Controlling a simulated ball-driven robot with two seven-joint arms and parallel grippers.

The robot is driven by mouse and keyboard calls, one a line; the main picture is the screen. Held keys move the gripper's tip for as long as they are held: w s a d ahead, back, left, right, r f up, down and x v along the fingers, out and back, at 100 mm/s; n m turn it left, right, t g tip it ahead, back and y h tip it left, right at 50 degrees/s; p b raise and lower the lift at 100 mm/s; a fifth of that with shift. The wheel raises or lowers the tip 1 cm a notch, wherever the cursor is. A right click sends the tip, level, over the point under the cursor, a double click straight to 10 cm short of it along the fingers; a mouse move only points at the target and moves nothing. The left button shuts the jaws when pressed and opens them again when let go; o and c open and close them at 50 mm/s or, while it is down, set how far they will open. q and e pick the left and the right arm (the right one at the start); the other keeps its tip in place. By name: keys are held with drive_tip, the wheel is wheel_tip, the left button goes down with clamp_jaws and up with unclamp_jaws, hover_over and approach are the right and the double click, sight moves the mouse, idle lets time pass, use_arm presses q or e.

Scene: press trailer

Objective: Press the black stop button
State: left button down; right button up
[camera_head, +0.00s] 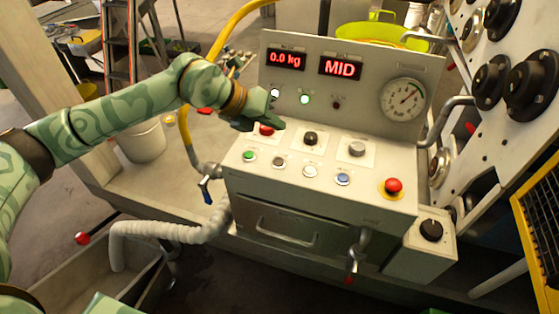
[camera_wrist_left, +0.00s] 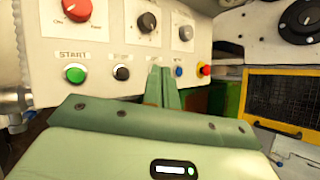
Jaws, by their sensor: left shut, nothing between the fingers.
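The black stop button (camera_head: 279,161) is a small dark round button on the sloped panel, between the green start button (camera_head: 249,156) and a white button (camera_head: 309,170). In the left wrist view the stop button (camera_wrist_left: 121,72) sits just left of the fingers, its label blurred. My left gripper (camera_head: 277,123) is shut and empty. Contact with the panel is not visible. My right gripper is not in view.
A red knob (camera_head: 267,129), black knob (camera_head: 310,138) and grey knob (camera_head: 357,148) stand above the button row. A blue button (camera_head: 343,179) and red mushroom button (camera_head: 393,186) lie to the right. The upright display panel with a gauge (camera_head: 403,99) rises behind.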

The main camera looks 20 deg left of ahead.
use_arm(q)
drive_tip(key=b, duration=0.5)
hover_over(274, 163)
wheel_tip(274, 163, down, 7)
drive_tip(key=shift+s+f, duration=0.1)
drive_tip(key=shift+f+b, duration=0.35)
drive_tip(key=shift+f, duration=0.4)
idle(1.0)
drive_tip(key=shift+f, duration=0.4)
